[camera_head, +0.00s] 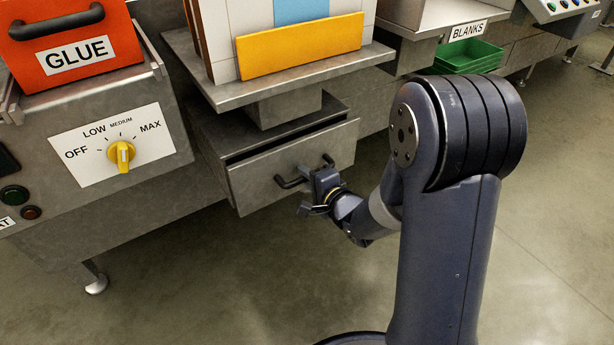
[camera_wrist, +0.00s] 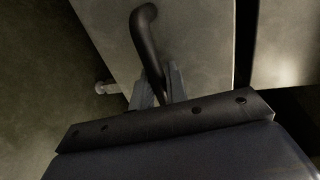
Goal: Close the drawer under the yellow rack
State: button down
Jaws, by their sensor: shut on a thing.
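The grey metal drawer (camera_head: 255,180) is below the yellow-fronted rack (camera_head: 300,46) in the head view. It stands partly open, with a dark gap along its top edge. Its black bar handle (camera_head: 291,183) is on the front face. My gripper (camera_head: 305,174) is at the handle, its fingers shut on the bar. In the wrist view the fingers (camera_wrist: 160,85) close around the dark curved handle (camera_wrist: 146,40), in front of the drawer face (camera_wrist: 195,50). The gripper body hides part of the handle in both views.
A glue machine with an orange box (camera_head: 75,40) and a yellow dial (camera_head: 121,154) stands on the left. A green bin (camera_head: 468,57) sits under the "BLANKS" sign at the back right. The floor in front of the drawer is clear.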

dwell(0.3)
jog(key=x, duration=0.2)
jog(key=shift+w+a+r+p, duration=0.15)
jog(key=shift+w+r+p, duration=0.1)
jog(key=shift+w+p, duration=0.05)
jog(key=c, duration=1.5)
grip_release()
jog(key=shift+w+a, duration=0.1)
jog(key=p+v, duration=0.2)
jog(key=v, duration=0.9)
jog(key=shift+f+p, duration=0.1)
jog(key=shift+p, duration=0.3)
